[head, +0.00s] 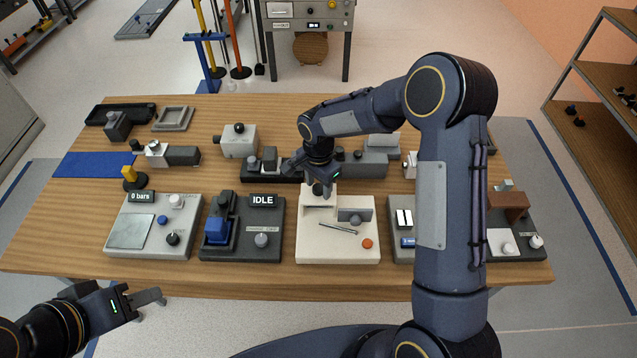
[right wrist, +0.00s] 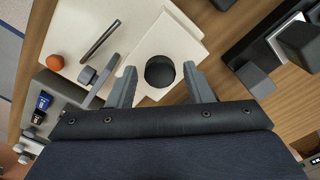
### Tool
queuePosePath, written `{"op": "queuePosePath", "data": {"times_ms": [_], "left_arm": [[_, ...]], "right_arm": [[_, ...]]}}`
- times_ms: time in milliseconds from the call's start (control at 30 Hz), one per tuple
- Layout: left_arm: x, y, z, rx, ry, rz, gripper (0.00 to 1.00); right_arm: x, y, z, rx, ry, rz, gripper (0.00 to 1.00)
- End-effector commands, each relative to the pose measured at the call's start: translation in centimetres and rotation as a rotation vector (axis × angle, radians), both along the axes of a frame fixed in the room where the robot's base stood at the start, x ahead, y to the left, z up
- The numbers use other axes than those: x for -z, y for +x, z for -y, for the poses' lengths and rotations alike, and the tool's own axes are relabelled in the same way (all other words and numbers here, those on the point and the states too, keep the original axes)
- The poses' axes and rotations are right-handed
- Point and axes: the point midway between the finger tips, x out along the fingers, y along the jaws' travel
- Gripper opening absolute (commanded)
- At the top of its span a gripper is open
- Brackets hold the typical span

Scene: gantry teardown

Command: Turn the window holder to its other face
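No part is clearly marked as the window holder. The white station (head: 311,252) in the front middle carries a grey plate with a round knob (head: 352,215), which may be it. The plate also shows in the right wrist view (right wrist: 98,84). My right gripper (head: 320,188) is over the back left of this station. In the right wrist view its open fingers (right wrist: 160,86) stand either side of a dark round knob (right wrist: 160,71) on a pale block, with gaps on both sides. My left gripper (head: 152,297) is in front of the table's left part, away from the stations; its finger gap is unclear.
An orange knob (head: 367,244) and a thin metal rod (head: 338,228) are on the white station. The IDLE station (head: 277,222) stands to its left. A blue mat (head: 97,164) lies at the table's left. Bare wood (head: 75,215) is free at front left.

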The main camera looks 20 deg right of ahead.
Motion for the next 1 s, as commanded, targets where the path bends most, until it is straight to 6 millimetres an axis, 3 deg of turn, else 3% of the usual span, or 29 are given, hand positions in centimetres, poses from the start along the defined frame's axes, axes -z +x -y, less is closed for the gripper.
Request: {"op": "queuePosePath", "data": {"times_ms": [33,300,667,1000], "left_arm": [[0.0,0.0,0.0,0.000,0.000,0.000,0.36],[0.0,0.0,0.0,0.000,0.000,0.000,0.36],[0.7,0.0,0.0,0.000,0.000,0.000,0.36],[2.6,0.0,0.0,0.000,0.000,0.000,0.36]], "right_arm": [[0.0,0.0,0.0,0.000,0.000,0.000,0.39],[0.0,0.0,0.0,0.000,0.000,0.000,0.08],[0.1,0.0,-0.1,-0.073,0.001,0.003,0.08],[0.2,0.1,-0.1,-0.336,0.001,0.003,0.08]]}}
